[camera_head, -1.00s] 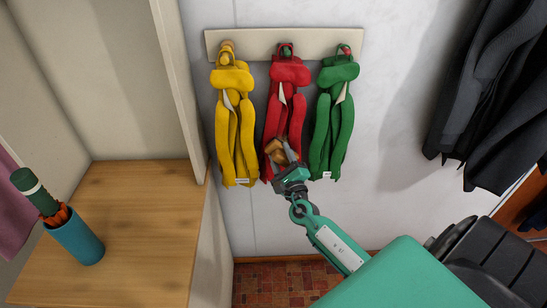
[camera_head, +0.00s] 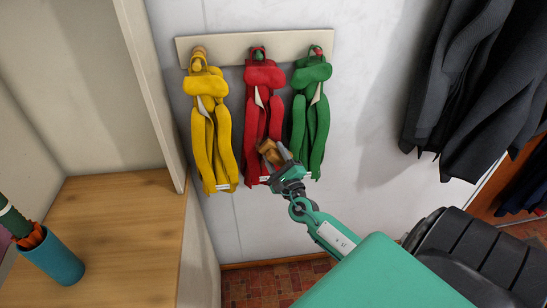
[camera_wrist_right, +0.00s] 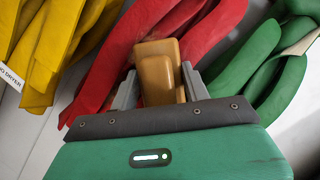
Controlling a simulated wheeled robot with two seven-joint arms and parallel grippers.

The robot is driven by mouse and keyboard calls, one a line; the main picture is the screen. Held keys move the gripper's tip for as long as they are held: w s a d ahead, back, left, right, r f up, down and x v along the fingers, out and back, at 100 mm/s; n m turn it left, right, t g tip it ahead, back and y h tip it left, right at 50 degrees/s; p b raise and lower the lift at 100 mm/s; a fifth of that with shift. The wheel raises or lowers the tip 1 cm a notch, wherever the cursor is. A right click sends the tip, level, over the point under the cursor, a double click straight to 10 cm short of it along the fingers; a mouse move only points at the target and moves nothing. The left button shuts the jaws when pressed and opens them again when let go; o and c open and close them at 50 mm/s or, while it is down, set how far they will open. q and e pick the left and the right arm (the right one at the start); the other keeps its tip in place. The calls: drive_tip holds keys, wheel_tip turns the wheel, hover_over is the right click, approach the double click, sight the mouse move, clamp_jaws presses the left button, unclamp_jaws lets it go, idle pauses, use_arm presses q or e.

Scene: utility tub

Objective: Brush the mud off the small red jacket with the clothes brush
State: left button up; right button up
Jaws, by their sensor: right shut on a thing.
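The small red jacket (camera_head: 264,112) hangs on the middle hook of the wall rack in the head view, and its red cloth (camera_wrist_right: 213,22) fills the upper middle of the right wrist view. My right gripper (camera_head: 281,158) is shut on the tan-brown clothes brush (camera_head: 267,149), in front of the jacket's lower part. In the right wrist view the brush (camera_wrist_right: 158,75) stands between the two grey fingers. I cannot tell whether the brush touches the cloth. Mud cannot be made out on the jacket. My left gripper is not in view.
A yellow jacket (camera_head: 210,125) hangs to the left and a green jacket (camera_head: 311,110) to the right, both close to the red one. Dark coats (camera_head: 470,80) hang at the right. A wooden top (camera_head: 120,230) at the left bears a blue holder (camera_head: 55,258) with an umbrella.

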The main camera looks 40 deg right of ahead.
drive_tip(key=shift+r, duration=0.5)
drive_tip(key=shift+w+a+p, duration=0.25)
drive_tip(key=shift+w+a, duration=0.25)
drive_tip(key=shift+a, duration=0.35)
drive_tip(key=shift+w+a+p, duration=0.2)
drive_tip(key=shift+w+a, duration=0.35)
drive_tip(key=shift+a, duration=0.25)
drive_tip(key=shift+w+a+p, duration=0.25)
drive_tip(key=shift+w+a, duration=0.25)
drive_tip(key=shift+a, duration=0.35)
drive_tip(key=shift+w+a, duration=0.45)
drive_tip(key=shift+a, duration=0.35)
drive_tip(key=shift+s+a, duration=0.1)
drive_tip(key=shift+s+a+p, duration=0.25)
drive_tip(key=shift+s+a, duration=0.25)
drive_tip(key=shift+s, duration=0.3)
drive_tip(key=shift+s+a+p, duration=0.2)
drive_tip(key=shift+s+a, duration=0.3)
drive_tip(key=shift+s, duration=0.35)
drive_tip(key=shift+s+a+p, duration=0.25)
drive_tip(key=shift+s+a, duration=0.25)
drive_tip(key=shift+s, duration=0.3)
drive_tip(key=shift+f, duration=0.1)
